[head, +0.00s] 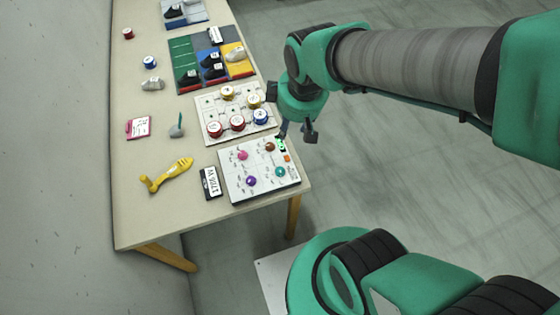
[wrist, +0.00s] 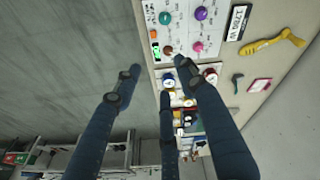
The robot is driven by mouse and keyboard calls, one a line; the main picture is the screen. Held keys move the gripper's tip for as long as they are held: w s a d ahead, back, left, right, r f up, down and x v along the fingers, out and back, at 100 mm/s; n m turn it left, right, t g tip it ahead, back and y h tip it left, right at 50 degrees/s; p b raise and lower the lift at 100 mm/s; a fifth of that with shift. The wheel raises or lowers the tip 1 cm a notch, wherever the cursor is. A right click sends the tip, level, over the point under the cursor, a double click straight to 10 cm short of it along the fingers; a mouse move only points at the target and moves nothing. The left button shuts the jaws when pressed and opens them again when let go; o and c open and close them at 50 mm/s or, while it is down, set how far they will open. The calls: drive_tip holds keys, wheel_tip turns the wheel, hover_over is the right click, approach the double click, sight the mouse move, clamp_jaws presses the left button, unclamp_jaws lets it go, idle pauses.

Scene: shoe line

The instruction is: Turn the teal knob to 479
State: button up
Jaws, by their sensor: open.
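The teal knob (head: 280,171) sits at the lower right of a white panel (head: 236,194) on the near end of the table. It also shows near the top of the wrist view (wrist: 165,18). The panel also bears a purple knob (head: 251,181), a pink knob (head: 243,155) and a brown knob (head: 270,146). A small green-lit display (head: 281,143) is at its far right corner; its digits are too small to read. My gripper (head: 297,132) is open and empty, beyond the teal knob near the table's right edge. Its spread fingers (wrist: 157,76) touch nothing that I can tell.
A second board (head: 208,107) with several red, blue and yellow round pieces lies just beyond the panel. A black-framed label (head: 210,182) and a yellow tool (head: 168,174) lie to the left. Shoes stand on coloured trays farther back. Floor is open right of the table.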

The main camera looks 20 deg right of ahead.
sight(280, 170)
wheel_tip(280, 170, down, 11)
drive_tip(key=w+a+n+g+p, duration=0.1)
drive_tip(key=a+n+g+p, duration=0.1)
drive_tip(key=n+p, duration=0.4)
drive_tip(key=shift+w+a+n, duration=0.15)
drive_tip(key=shift+a+n, duration=0.15)
drive_tip(key=shift+n, duration=0.3)
drive_tip(key=shift+f, duration=0.15)
drive_tip(key=f+b, duration=0.1)
drive_tip(key=f, duration=0.8)
drive_tip(key=f+b, duration=0.1)
drive_tip(key=f, duration=0.3)
drive_tip(key=shift+w+d+f+b, duration=0.1)
drive_tip(key=shift+w+f+b, duration=0.2)
drive_tip(key=shift+b, duration=0.05)
clamp_jaws()
